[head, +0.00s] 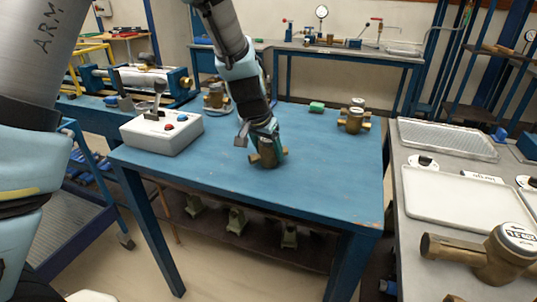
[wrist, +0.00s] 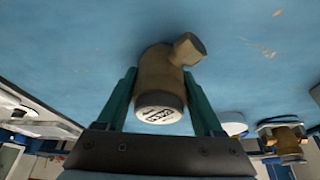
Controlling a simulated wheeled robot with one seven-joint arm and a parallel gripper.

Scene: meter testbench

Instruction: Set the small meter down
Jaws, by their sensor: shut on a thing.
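The small meter (head: 267,157) is a brass body with a pipe stub. In the wrist view its round white dial (wrist: 158,115) faces the camera, and a stub (wrist: 188,48) sticks out toward the upper right. My gripper (head: 268,150) is shut on this meter, with a teal finger on each side of the body in the wrist view. The meter is over the middle of the blue table (head: 320,160), at or just above its top. I cannot tell whether it touches the table.
A grey control box (head: 162,133) with red and blue buttons stands on the table's left. Other brass meters stand at the back right (head: 353,122) and back left (head: 216,98). The table's front right is clear.

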